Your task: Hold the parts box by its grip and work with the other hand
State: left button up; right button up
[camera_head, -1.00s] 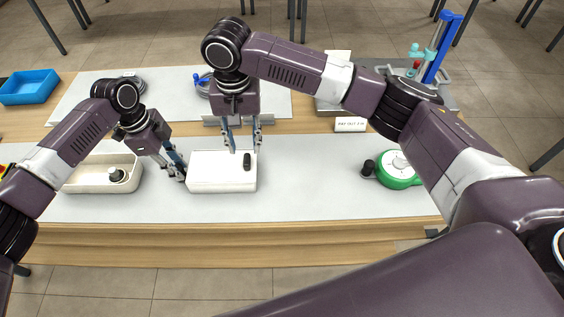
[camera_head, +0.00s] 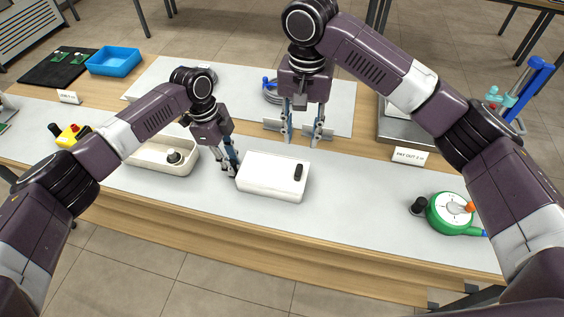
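The white parts box (camera_head: 268,186) sits on the grey mat at the middle of the table, with a small black handle (camera_head: 298,172) on its right top. My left gripper (camera_head: 231,170) is at the box's left edge, its fingers close together and apparently shut on a grip there; the fingertips partly hide the contact. My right gripper (camera_head: 303,136) is open and empty, above and behind the box.
An open cream tray (camera_head: 148,162) with a black knob stands at left. A green dial device (camera_head: 440,222) with a black knob stands at right. A blue bin (camera_head: 113,62), a label (camera_head: 410,156) and a blue-handled press (camera_head: 530,85) are farther back.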

pick_arm(q)
jog(key=o, duration=0.5)
jog(key=r, duration=0.4)
jog(key=a+r, duration=0.1)
jog(key=r, duration=0.3)
jog(key=a+r, duration=0.1)
jog(key=r, duration=0.2)
jog(key=shift+w+a+r, duration=0.15)
jog(key=shift+w+r, duration=0.2)
jog(key=shift+r, duration=0.05)
